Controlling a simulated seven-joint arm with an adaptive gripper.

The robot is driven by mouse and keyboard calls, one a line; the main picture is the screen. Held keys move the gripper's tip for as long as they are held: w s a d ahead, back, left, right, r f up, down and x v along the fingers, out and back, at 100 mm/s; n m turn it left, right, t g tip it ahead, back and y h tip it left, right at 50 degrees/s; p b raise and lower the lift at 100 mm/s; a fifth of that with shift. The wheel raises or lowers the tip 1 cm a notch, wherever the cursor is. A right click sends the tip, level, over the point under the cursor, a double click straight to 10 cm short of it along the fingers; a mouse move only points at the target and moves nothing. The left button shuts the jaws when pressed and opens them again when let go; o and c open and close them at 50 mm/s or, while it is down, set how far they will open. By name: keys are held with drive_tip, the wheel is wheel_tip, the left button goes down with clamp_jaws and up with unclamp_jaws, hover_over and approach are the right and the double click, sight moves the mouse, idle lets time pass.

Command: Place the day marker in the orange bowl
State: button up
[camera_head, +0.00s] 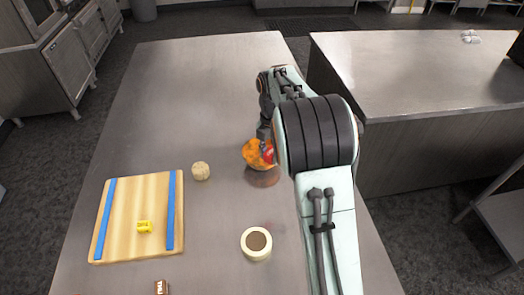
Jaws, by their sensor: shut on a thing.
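The orange bowl (251,152) stands on the grey table near its middle, partly hidden by my arm. My gripper (265,146) is at the bowl, its fingers small and mostly hidden by my arm. It is shut on a small red thing (269,156), which shows at the bowl's right side. I cannot tell whether this red thing is the day marker, or whether it touches the bowl. A brown block with white lettering (161,288) is cut off at the bottom edge. A small yellow block with dark marks (144,227) lies on the cutting board.
The wooden cutting board (140,205) with two blue strips lies at the left. A round beige thing (201,171) sits between the board and bowl. A cream roll with a brown centre (256,243) lies in front of the bowl. The table's far part (210,80) is clear.

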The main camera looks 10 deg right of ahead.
drive_tip(key=shift+w+f, duration=2.7)
drive_tip(key=shift+f, duration=0.2)
drive_tip(key=shift+w+f, duration=2.7)
drive_tip(key=shift+f, duration=0.2)
drive_tip(key=shift+f, duration=0.3)
drive_tip(key=shift+f, duration=0.3)
drive_tip(key=o, duration=0.9)
drive_tip(key=shift+o, duration=0.2)
